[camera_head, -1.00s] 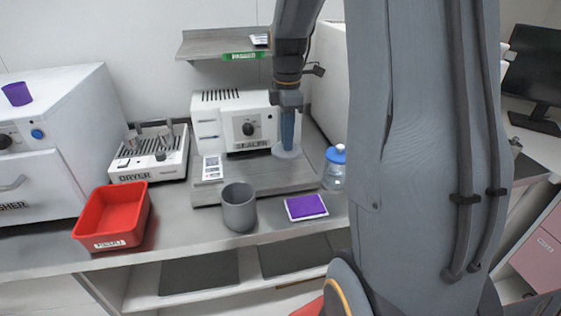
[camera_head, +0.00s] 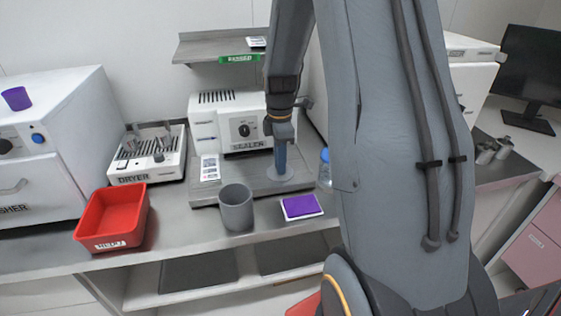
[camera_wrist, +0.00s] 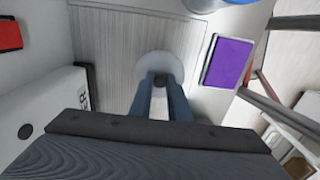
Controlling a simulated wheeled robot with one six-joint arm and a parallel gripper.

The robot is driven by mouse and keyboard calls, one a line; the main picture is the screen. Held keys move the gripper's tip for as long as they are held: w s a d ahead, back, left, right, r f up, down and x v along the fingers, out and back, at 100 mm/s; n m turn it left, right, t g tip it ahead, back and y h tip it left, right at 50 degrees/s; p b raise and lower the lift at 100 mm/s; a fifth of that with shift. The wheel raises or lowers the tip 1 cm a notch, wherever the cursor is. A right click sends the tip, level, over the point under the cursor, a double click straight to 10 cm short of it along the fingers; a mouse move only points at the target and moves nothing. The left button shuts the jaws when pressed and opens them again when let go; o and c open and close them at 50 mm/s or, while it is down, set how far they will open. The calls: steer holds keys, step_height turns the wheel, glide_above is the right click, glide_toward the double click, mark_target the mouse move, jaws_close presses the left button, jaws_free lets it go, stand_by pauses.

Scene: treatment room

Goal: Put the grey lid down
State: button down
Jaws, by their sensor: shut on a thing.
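The grey lid (camera_head: 279,175) is a pale round disc with a knob on top. My gripper (camera_head: 280,158) points down and is shut on its knob. In the wrist view the lid (camera_wrist: 158,62) shows beyond my two blue-grey fingers (camera_wrist: 161,88), with the dark knob between them. The lid is level and low over the grey platform (camera_head: 235,190) in front of the sealer. I cannot tell whether it touches the platform. A grey open-topped cup (camera_head: 237,210) stands to the left and nearer the front.
A purple-topped pad (camera_head: 301,206) lies right of the cup. A blue-capped jar (camera_head: 325,170) stands to the right, partly behind my arm. The sealer (camera_head: 230,128) is behind the lid. A red bin (camera_head: 112,217) and the dryer (camera_head: 148,160) are to the left.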

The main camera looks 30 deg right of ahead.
steer(key=c, duration=1.7)
jaws_free()
steer(key=shift+o, duration=0.2)
step_height(320, 180, up, 12)
steer(key=b, duration=0.3)
steer(key=shift+w, duration=0.15)
steer(key=shift+d+r, duration=0.1)
